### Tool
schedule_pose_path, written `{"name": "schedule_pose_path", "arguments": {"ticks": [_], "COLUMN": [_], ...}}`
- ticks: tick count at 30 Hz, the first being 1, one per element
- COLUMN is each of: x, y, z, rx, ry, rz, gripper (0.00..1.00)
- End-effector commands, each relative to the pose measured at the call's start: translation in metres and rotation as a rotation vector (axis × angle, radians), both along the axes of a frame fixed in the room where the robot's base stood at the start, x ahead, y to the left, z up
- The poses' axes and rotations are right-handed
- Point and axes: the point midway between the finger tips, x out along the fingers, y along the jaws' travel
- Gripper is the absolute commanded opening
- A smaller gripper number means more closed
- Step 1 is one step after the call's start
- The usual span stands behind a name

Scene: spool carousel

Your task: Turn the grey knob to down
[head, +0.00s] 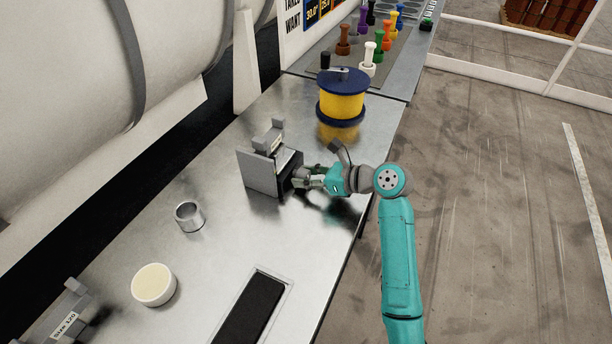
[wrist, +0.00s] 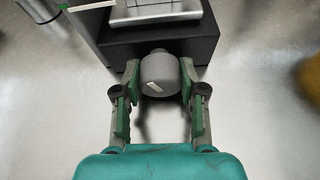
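The grey knob (wrist: 160,75) is a round grey cylinder on the front of a dark box (wrist: 190,47). A short white mark (wrist: 153,88) shows on it, left of its middle and slanted in the wrist view. My gripper (wrist: 160,80) has its green finger pads on both sides of the knob, and they appear to touch it. In the head view my gripper (head: 308,180) reaches the right face of the dark box (head: 291,175). The knob is mostly hidden there by the fingers.
A grey metal bracket (head: 256,170) stands against the box. A yellow spool (head: 342,104) with blue flanges stands behind. A metal ring (head: 189,216), a cream-topped round pot (head: 153,285) and a black inset pad (head: 250,310) are nearer on the bench (head: 225,265).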

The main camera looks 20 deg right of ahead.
Motion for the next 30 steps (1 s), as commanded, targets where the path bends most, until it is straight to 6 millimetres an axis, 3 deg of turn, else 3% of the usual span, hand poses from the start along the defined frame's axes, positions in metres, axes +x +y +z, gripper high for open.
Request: {"name": "schedule_pose_path", "arguments": {"ticks": [1, 2, 21, 22, 24, 30], "x": [0.0001, 0.0001, 0.0001, 0.0001, 0.0000, -0.0001], "y": [-0.0001, -0.0002, -0.0004, -0.0004, -0.0004, -0.0001], "z": [0.0000, 0.0000, 0.0005, 0.0005, 0.0004, 0.0002], "rx": [0.000, 0.000, -0.097, -0.097, -0.097, -0.097], "ry": [0.000, 0.000, -0.098, -0.098, -0.098, -0.097], "rz": [0.000, 0.000, -0.002, -0.002, -0.002, -0.001], "gripper": [0.13, 0.06, 0.06, 0.48, 0.66, 0.66]}}
